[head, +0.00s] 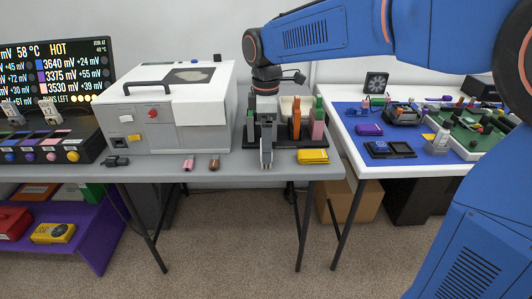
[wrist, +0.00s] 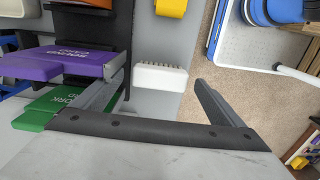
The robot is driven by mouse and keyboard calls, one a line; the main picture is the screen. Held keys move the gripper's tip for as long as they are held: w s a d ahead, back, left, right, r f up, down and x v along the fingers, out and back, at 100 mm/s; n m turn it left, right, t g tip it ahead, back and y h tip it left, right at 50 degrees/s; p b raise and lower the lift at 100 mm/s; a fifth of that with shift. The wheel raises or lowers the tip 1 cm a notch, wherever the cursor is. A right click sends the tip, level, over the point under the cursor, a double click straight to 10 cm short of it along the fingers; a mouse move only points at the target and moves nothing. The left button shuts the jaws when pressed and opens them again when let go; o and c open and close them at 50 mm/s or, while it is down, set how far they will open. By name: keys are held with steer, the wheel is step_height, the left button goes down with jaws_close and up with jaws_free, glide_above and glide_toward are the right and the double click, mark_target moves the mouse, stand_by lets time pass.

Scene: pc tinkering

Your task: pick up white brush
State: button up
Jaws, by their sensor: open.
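The white brush (wrist: 160,77) shows in the wrist view, with a white body and a row of bristles along its upper edge. It lies near the grey table's edge. My gripper (wrist: 162,88) is open, with one finger to the left of the brush and the other to the right, over the floor past the table edge. A gap shows on the brush's right, and the left finger looks close to its left end. In the head view my gripper (head: 266,158) points down at the table's front edge and largely hides the brush.
A rack (head: 259,132) of coloured cards stands behind my gripper; a purple card (wrist: 75,63) and a green card (wrist: 62,105) are close to the left finger. A yellow item (head: 312,156) lies to the right. A white box machine (head: 180,105) stands left.

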steer(key=shift+f, duration=1.05)
steer(key=c, duration=1.3)
steer(key=shift+o, duration=0.2)
step_height(320, 180, up, 18)
steer(key=shift+o, duration=1.3)
